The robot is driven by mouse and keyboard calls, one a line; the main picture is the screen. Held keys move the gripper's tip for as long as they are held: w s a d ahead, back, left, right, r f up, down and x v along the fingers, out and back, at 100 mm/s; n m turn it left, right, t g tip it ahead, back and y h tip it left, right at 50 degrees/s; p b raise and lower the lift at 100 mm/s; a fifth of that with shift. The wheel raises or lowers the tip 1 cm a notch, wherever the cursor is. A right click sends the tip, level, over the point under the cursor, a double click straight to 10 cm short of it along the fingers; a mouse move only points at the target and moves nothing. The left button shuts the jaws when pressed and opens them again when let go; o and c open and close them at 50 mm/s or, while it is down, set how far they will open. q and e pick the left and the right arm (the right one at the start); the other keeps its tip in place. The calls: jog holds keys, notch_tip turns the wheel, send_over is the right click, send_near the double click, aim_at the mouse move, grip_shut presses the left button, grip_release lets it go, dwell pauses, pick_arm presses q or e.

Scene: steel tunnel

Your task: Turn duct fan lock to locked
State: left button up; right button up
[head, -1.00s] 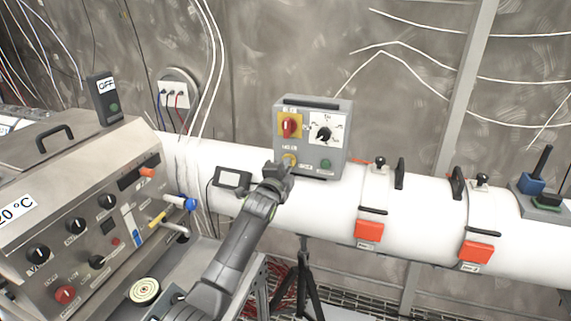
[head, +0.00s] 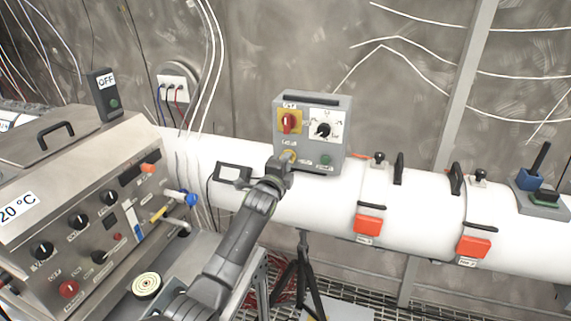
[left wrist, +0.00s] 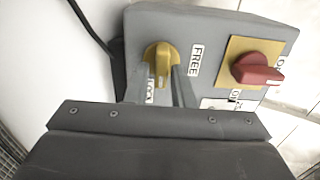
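The duct fan lock is a yellow knob (head: 290,156) low on the left of the grey control box (head: 336,160). In the left wrist view the knob (left wrist: 162,58) has a raised grip standing upright in the picture, its marked end towards the LOCK label (left wrist: 150,90). The FREE label (left wrist: 195,60) is to its right. My left gripper (head: 283,166) is at the box; its two fingers (left wrist: 160,90) stand either side of the knob, with gaps to the grip visible. Whether either finger touches the knob's rim is unclear. My right gripper is not in view.
A red switch on a yellow plate (head: 289,121), a black dial (head: 323,130) and a green button (head: 325,160) share the box. A small grey-framed display (head: 232,173) sits left of my gripper. The white duct (head: 420,215) runs behind; a steel control panel (head: 75,230) stands left.

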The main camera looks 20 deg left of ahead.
pick_arm(q)
jog(key=shift+o, duration=1.2)
jog(key=s+b, duration=0.4)
jog(key=s, duration=1.3)
jog(key=shift+s+a, duration=0.2)
jog(key=shift+a, duration=0.1)
